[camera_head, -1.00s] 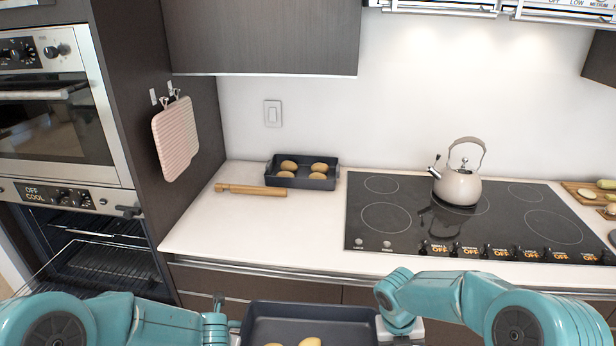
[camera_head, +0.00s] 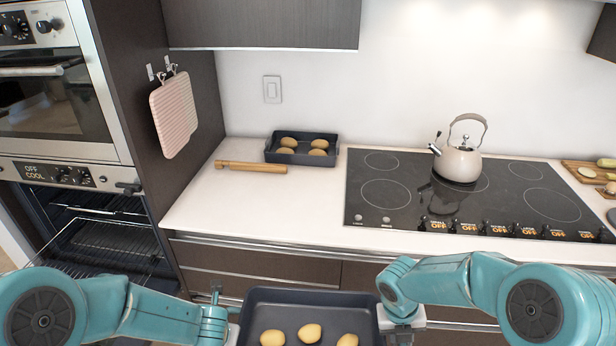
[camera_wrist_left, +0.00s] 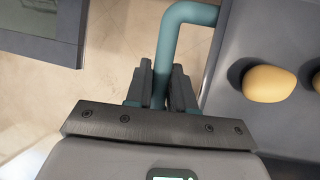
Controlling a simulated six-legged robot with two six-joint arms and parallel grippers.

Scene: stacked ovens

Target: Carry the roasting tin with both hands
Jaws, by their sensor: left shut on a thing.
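The dark roasting tin (camera_head: 275,298) is at the bottom middle of the head view, in front of the counter, with three potatoes showing in it. It also shows at the right of the left wrist view (camera_wrist_left: 270,30), with a potato inside. A teal handle (camera_wrist_left: 180,17) stands out from its side. My left gripper (camera_wrist_left: 162,90) is shut on this handle, its fingers on both sides of the bar. My right gripper (camera_head: 400,330) is at the tin's right side; its fingers are too hidden to tell whether they hold it.
An open lower oven (camera_head: 105,240) with wire racks is at the left. On the counter (camera_head: 270,210) are a second tin (camera_head: 335,155) of potatoes, a rolling pin (camera_head: 252,167), and a hob (camera_head: 420,205) with a kettle (camera_head: 461,163). The counter's front left is clear.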

